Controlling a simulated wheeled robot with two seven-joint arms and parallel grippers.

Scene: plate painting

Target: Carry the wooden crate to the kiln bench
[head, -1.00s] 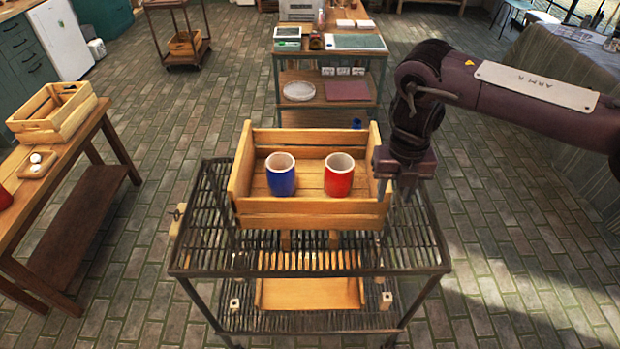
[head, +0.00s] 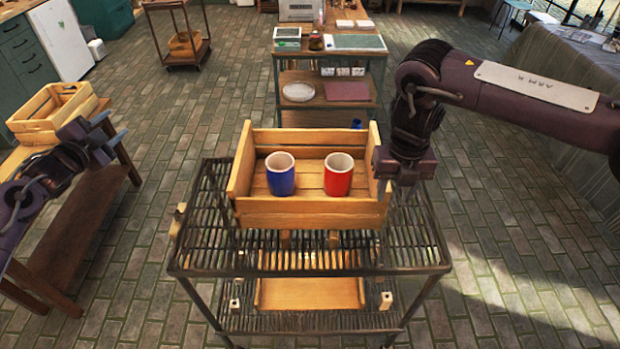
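The wooden crate (head: 310,221) stands on the slatted top of a dark metal cart (head: 412,262) in the middle of the head view. It holds a blue cup (head: 281,182) and a red cup (head: 338,182), both upright with pale insides. My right gripper (head: 386,191) points down at the crate's right end wall. Its fingertips are partly hidden, so I cannot tell whether they grip the wall. My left gripper (head: 114,128) is at the left, in front of the side table, well apart from the crate. Its two fingers are spread and nothing is between them.
A wooden side table (head: 127,160) at the left bears another slatted crate (head: 50,108). A shelved bench (head: 330,55) with trays and a screen stands behind the cart. A small trolley (head: 180,55) stands at the back left.

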